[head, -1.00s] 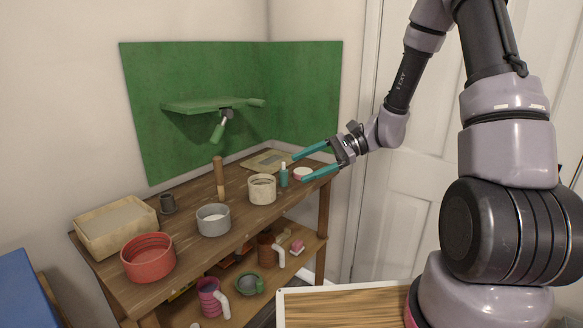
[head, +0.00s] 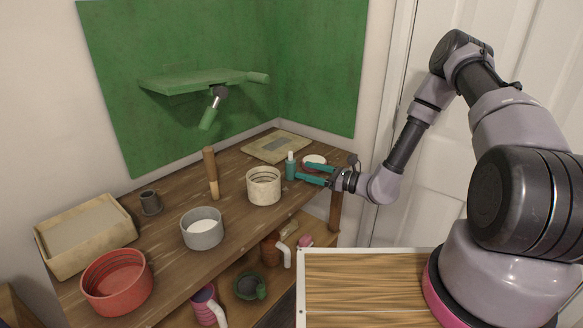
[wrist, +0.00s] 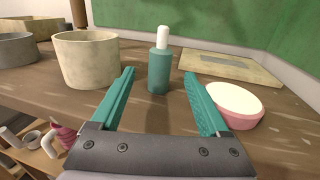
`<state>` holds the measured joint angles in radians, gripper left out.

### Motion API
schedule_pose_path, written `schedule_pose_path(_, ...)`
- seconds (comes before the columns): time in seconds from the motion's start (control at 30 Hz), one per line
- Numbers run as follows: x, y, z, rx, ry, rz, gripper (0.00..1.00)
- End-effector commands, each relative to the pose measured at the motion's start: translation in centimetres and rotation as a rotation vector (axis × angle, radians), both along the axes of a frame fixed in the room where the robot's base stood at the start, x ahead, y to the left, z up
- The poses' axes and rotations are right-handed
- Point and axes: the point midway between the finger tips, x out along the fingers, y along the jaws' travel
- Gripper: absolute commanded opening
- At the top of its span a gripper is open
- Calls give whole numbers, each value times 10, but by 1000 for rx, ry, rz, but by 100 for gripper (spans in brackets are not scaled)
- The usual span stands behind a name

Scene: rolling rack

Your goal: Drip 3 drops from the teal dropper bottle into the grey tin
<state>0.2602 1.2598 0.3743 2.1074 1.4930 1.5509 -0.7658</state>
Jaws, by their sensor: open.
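The teal dropper bottle (head: 290,168) with a white cap stands upright on the wooden rack top. In the wrist view the bottle (wrist: 158,70) is just ahead of the fingertips, between their lines. My gripper (head: 308,173) is open and level, low over the top, with its teal fingers pointing at the bottle. It also shows in the wrist view (wrist: 158,74), with nothing held. The grey tin (head: 202,230) stands upright near the front edge, left of the bottle, with a pale bottom inside. Part of a grey tin (wrist: 17,48) shows at the wrist view's left edge.
A cream ribbed pot (head: 264,188) stands between bottle and tin. A pink dish with a white top (wrist: 232,104) sits close to the right finger. A wooden peg (head: 210,175), red bowl (head: 117,284) and beige tray (head: 70,262) are farther left. A green shelf (head: 195,82) overhangs.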

Motion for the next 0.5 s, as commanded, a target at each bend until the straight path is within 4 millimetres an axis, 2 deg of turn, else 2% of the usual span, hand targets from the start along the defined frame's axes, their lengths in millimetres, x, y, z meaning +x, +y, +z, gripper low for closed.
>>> schedule_pose_path(0.1,5,11,0,-1,0,2,79)
schedule_pose_path(0.27,9,18,0,-1,0,2,79)
schedule_pose_path(0.5,24,49,1,0,-1,4,79)
